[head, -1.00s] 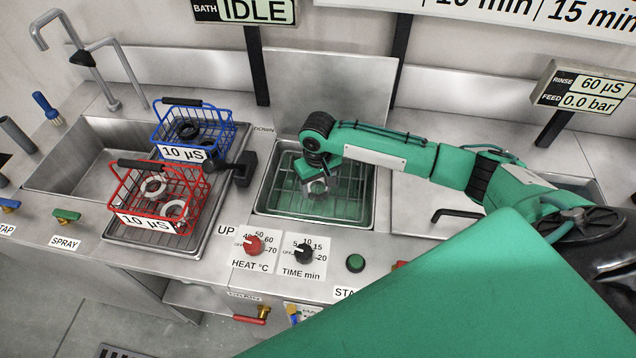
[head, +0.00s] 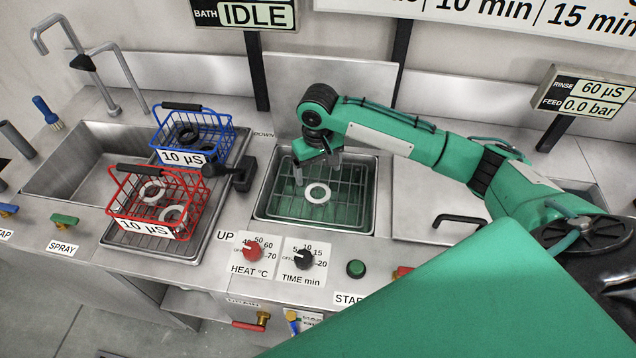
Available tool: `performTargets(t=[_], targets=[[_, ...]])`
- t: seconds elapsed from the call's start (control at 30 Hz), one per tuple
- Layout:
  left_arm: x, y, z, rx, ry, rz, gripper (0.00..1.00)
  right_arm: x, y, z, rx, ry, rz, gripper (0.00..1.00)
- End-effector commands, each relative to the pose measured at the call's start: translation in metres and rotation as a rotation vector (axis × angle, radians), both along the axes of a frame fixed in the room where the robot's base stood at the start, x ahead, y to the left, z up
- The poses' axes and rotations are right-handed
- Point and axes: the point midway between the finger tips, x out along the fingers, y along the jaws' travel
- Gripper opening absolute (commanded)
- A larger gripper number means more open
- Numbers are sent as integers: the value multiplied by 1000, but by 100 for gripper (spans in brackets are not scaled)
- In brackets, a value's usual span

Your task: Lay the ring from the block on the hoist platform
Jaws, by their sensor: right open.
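A pale grey ring (head: 326,196) lies flat on the wire hoist platform (head: 350,208) inside the open bath, near the platform's middle. My right gripper (head: 318,172) hangs from the green arm just above and behind the ring. Its jaws are spread apart with nothing between them, and the ring looks clear of them. I cannot pick out the block in this view. My left gripper does not show.
A red basket (head: 190,212) with pale rings and a blue basket (head: 229,130) with dark rings stand on a tray to the left. A black hoist handle (head: 243,174) sits beside the bath. A lid (head: 440,190) with a handle lies right.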

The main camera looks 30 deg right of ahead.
Motion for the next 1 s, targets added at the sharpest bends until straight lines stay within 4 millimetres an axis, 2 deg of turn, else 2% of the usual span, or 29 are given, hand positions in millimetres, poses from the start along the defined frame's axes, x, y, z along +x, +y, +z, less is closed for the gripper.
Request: performTargets(t=[0.13, 0.3, 1.0], targets=[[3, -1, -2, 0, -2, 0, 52, 1, 0, 24, 1, -2, 1, 84], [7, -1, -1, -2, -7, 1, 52, 0, 0, 36, 1, 0, 1, 84], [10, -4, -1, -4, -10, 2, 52, 0, 0, 38, 1, 1, 1, 84]])
